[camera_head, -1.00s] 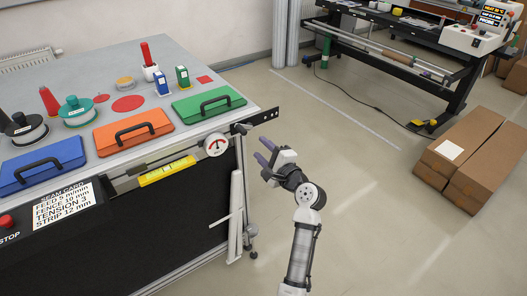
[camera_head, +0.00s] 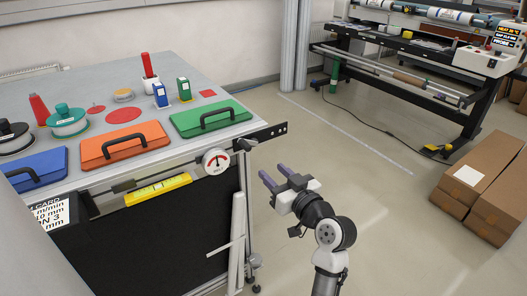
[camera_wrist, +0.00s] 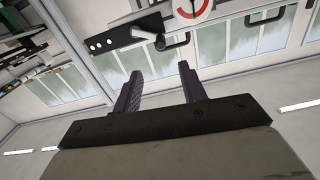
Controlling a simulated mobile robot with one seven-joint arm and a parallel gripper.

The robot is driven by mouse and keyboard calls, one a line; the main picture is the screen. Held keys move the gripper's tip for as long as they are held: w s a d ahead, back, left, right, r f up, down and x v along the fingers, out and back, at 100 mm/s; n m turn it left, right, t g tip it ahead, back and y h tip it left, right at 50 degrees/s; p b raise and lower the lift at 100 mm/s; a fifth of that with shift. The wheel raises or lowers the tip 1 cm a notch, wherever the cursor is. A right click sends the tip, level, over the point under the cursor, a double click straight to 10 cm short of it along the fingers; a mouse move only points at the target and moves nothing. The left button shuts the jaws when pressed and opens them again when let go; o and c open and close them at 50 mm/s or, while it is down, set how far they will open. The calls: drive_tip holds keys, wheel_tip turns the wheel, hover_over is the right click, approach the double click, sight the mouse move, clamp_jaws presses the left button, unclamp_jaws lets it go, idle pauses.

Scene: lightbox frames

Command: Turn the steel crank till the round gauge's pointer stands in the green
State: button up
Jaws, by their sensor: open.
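The round white gauge (camera_head: 216,161) hangs at the table's front edge, left of the corner. Its face has red on it; the pointer is too small to read in the head view. In the wrist view the gauge (camera_wrist: 190,8) is cut off at the top, with a red arc showing. The crank (camera_head: 244,145) sits right of the gauge by a dark flat bar; in the wrist view the crank (camera_wrist: 145,36) is a grey arm with a dark knob. My gripper (camera_head: 273,172) is open and empty, right of and below the crank, apart from it. Its fingers (camera_wrist: 157,73) point toward the crank.
The dark bar (camera_head: 268,134) sticks out past the table corner. A yellow level (camera_head: 157,189) lies below the edge, and a white upright (camera_head: 237,235) stands under the corner. Green (camera_head: 210,118) and orange (camera_head: 124,143) cases lie above. Open floor (camera_head: 345,180) spreads right.

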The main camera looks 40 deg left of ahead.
sight(250, 149)
drive_tip(key=p+x, duration=0.3)
drive_tip(key=x, duration=0.9)
drive_tip(key=shift+a+r+p, duration=0.15)
drive_tip(key=shift+a+p, duration=0.1)
drive_tip(key=shift+p, duration=0.15)
drive_tip(key=shift+w+a, duration=0.2)
drive_tip(key=shift+a, duration=0.4)
clamp_jaws()
